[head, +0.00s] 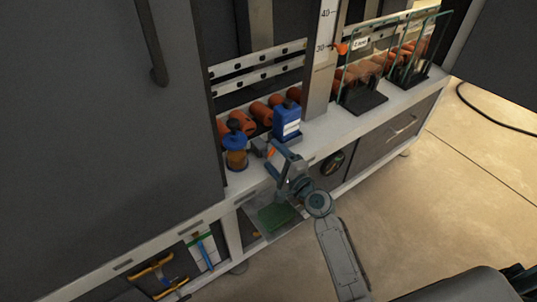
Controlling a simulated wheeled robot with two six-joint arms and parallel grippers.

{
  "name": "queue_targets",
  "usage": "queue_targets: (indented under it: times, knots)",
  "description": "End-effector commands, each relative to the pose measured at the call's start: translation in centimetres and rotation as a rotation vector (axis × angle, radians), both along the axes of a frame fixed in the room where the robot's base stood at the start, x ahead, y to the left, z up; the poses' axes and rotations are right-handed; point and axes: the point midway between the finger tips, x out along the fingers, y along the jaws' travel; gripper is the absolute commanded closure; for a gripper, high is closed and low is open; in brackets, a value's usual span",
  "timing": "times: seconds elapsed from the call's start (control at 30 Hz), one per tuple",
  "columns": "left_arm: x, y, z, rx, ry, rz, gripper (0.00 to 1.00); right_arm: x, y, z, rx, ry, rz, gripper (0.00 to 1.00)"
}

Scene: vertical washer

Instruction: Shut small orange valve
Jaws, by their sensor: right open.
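A small orange piece (271,152) shows right at my right gripper (275,160), beside a grey block on the counter; it may be the small orange valve, but the gripper partly hides it. Another small orange part (341,48) sits beside the scaled white column higher up, and I cannot tell for sure which one is the valve. My right gripper is open at the counter's front edge, in front of the blue bottle. Whether its fingers touch the orange piece cannot be told. My left gripper is not in view.
Orange cylinders (262,112) lie behind.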

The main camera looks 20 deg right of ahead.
Motion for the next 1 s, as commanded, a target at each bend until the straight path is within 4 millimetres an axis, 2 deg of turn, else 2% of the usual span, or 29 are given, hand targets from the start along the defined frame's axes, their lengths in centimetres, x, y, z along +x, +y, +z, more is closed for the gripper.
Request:
queue_targets:
  times: [0.03,0.37,1.0]
  knots:
    - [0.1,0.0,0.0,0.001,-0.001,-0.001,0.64,-1.1,-0.5,-1.2,-0.010,0.020,-0.001,0.28]
    - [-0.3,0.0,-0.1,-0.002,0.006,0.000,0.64,-3.1,-1.1,-1.0,-0.007,0.018,0.000,0.28]
    - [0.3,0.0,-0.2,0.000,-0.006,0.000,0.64,-7.3,-2.5,-0.9,-0.004,0.018,0.001,0.28]
